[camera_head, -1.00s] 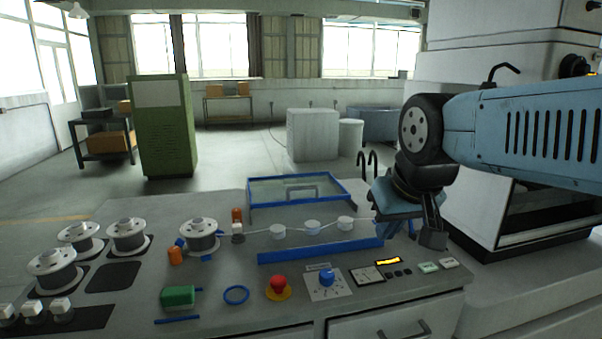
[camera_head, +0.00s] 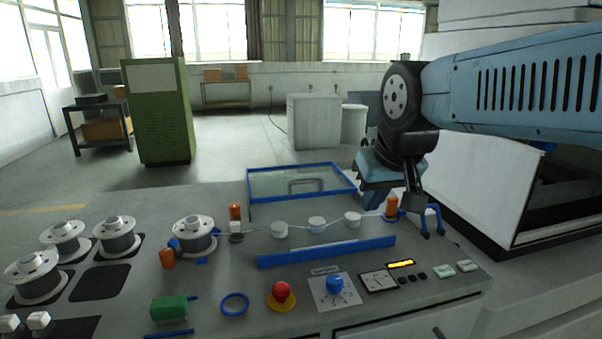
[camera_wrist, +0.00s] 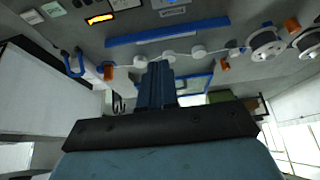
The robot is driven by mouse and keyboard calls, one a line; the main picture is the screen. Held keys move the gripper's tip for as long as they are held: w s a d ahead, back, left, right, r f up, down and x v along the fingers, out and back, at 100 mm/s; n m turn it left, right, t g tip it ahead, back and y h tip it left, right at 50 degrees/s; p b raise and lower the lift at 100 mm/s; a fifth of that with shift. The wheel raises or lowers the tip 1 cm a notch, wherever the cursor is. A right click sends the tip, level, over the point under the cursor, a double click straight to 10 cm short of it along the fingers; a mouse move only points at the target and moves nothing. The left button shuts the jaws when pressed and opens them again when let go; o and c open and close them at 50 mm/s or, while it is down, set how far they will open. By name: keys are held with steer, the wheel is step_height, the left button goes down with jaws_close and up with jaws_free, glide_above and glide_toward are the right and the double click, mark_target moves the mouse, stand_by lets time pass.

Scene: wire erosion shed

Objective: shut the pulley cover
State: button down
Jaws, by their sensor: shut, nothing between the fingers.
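The pulley cover (camera_head: 258,186) is a clear panel in a blue frame with a grey handle (camera_head: 306,183). It lies open behind the row of white pulleys (camera_head: 317,224). My gripper (camera_head: 371,200) is just right of the cover's right end, with its blue fingers shut and empty, pointing down. I cannot tell whether it touches the frame. In the wrist view my gripper (camera_wrist: 158,68) hides part of the cover; some blue frame (camera_wrist: 197,82) shows beside the fingers.
A blue bar (camera_head: 328,252) runs in front of the pulleys. Orange posts (camera_head: 235,212) stand near both ends, with a blue hook (camera_head: 432,218) at the right. Spools (camera_head: 194,234) stand left. A red button (camera_head: 281,292) and dial (camera_head: 335,286) are in front.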

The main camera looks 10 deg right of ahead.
steer(key=w+r, duration=0.4)
steer(key=w, duration=0.7)
steer(key=g, duration=0.2)
glide_above(307, 192)
steer(key=w, duration=0.2)
step_height(307, 192, down, 8)
steer(key=x, duration=0.9)
steer(key=shift+w+d+f, duration=0.1)
steer(key=shift+f, duration=0.2)
steer(key=shift+s+f, duration=0.2)
steer(key=shift+s, duration=0.8)
steer(key=shift+s+f, duration=0.2)
steer(key=shift+s, duration=0.8)
